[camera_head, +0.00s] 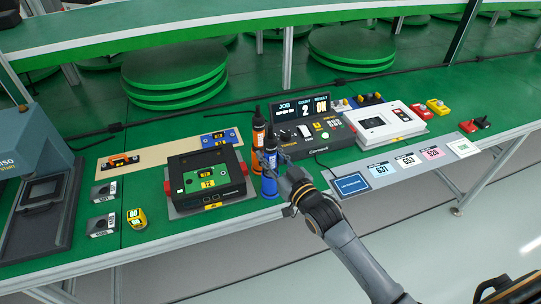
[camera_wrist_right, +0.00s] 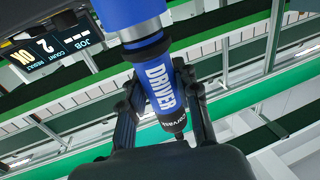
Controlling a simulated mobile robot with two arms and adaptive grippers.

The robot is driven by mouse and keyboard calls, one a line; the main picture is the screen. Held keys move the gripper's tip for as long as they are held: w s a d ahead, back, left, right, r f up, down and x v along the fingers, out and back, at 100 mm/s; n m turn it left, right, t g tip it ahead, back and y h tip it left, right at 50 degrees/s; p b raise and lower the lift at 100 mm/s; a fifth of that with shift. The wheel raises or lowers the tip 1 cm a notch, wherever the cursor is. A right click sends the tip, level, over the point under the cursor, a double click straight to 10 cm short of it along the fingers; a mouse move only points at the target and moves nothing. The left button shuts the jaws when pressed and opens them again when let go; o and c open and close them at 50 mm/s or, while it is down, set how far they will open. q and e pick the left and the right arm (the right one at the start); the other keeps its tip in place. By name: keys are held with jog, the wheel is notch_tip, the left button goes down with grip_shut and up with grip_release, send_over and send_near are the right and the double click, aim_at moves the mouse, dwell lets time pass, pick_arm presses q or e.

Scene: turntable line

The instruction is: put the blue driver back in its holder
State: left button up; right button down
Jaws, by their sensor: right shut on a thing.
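The blue driver (camera_head: 270,184) is upright near the table's front edge, just right of the black T2 fixture. My right gripper (camera_head: 273,164) is shut on it. In the right wrist view the blue driver (camera_wrist_right: 158,82), lettered DRIVER, lies between the two fingers of the gripper (camera_wrist_right: 165,108). An orange driver (camera_head: 258,142) stands upright just behind it. I cannot make out the blue driver's holder, nor whether the driver's lower end touches anything. My left gripper is not in view.
The black T2 fixture (camera_head: 205,205) is close on the left. A console with a display (camera_head: 302,108) stands behind right, with a white device (camera_head: 385,122) beyond it. A strip of cards (camera_head: 405,161) lines the front edge.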

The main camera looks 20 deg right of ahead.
jog(key=shift+f, duration=0.1)
jog(key=c, duration=0.9)
grip_release()
jog(key=shift+f, duration=0.2)
jog(key=v, duration=1.2)
jog(key=shift+r, duration=0.15)
